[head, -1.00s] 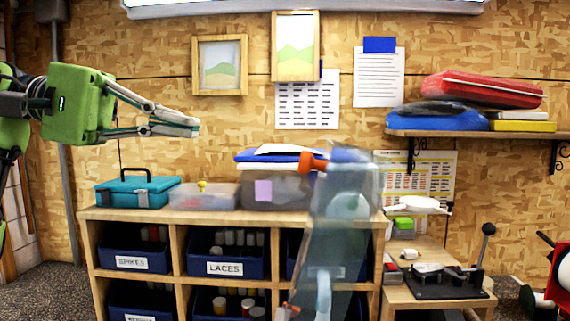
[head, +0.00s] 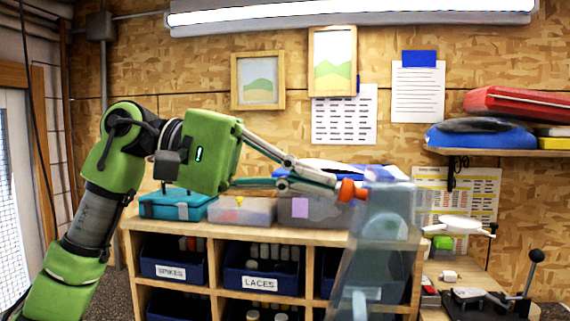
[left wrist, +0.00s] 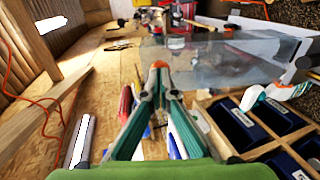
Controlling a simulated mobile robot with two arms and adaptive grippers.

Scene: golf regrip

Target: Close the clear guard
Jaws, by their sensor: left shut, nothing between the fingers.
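The clear guard (head: 382,215) is a see-through panel standing raised and steeply tilted at the right end of the shelf unit in the head view. It also shows as a clear sheet in the left wrist view (left wrist: 235,62). An orange knob (head: 350,190) sits by its upper left edge. My left gripper (head: 336,184) is shut and empty, its fingertips right at the knob; I cannot tell whether they touch it. In the left wrist view my left gripper (left wrist: 160,72) has its tips together, with orange just beyond them. My right gripper is not in view.
A wooden shelf unit (head: 228,230) with labelled blue bins stands below my left arm. A teal case (head: 176,205) and clear boxes (head: 242,210) lie on top. A small bench with a black lever tool (head: 490,304) is at the right. A loaded wall shelf (head: 500,152) is above.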

